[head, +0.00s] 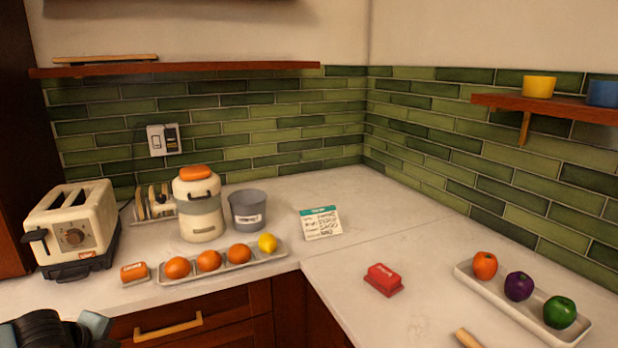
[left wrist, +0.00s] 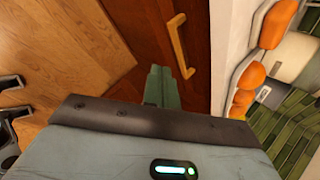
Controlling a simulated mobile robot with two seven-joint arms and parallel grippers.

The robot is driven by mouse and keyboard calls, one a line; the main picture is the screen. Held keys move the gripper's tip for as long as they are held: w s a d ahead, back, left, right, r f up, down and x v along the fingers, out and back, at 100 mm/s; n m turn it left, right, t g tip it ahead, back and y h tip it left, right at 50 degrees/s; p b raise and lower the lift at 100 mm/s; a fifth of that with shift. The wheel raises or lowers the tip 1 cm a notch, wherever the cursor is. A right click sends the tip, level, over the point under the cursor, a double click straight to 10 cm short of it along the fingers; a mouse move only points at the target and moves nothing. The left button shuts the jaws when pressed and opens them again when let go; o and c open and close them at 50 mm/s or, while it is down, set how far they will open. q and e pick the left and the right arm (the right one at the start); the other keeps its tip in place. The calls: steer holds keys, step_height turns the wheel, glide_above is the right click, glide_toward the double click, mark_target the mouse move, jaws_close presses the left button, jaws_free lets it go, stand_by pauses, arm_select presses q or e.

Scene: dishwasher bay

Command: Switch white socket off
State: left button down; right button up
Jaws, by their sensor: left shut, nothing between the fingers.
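The white socket (head: 163,139) is mounted on the green tiled wall at the back left, above the counter. It has a pale left part and a dark right part; the switch position is too small to tell. A dark cord runs from it down toward the toaster. Part of my left gripper (head: 94,326) shows at the bottom left of the head view, low in front of the counter and far from the socket. In the left wrist view its fingers (left wrist: 158,85) are shut and empty before the wooden cabinet front. The socket does not show there. My right gripper is not in view.
A cream toaster (head: 72,228), a jar with an orange lid (head: 199,208) and a grey pot (head: 247,209) stand on the counter near the socket. A tray (head: 237,262) of oranges and a lemon lies in front. A wooden shelf (head: 190,70) is above the socket.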

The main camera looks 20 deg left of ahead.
arm_select(q)
steer(key=s+d+f+n+h+p, duration=0.1)
steer(key=s+d+f+n+h, duration=0.2)
steer(key=s+d+f+n, duration=1)
steer(key=s+d+f, duration=0.1)
steer(key=s+d, duration=0.2)
steer(key=s+d+f+n+t+p, duration=0.1)
steer(key=s+d+f, duration=0.2)
steer(key=d, duration=0.7)
steer(key=s+d+f+n, duration=0.1)
steer(key=s+d+f, duration=0.2)
steer(key=s+d, duration=0.2)
steer(key=shift+s+d+n+t+h, duration=0.3)
steer(key=shift+d+h, duration=0.1)
steer(key=shift+d, duration=0.6)
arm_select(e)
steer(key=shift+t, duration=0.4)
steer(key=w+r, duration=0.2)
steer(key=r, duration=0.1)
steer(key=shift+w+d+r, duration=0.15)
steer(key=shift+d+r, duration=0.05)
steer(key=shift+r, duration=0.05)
arm_select(q)
steer(key=shift+a, duration=0.1)
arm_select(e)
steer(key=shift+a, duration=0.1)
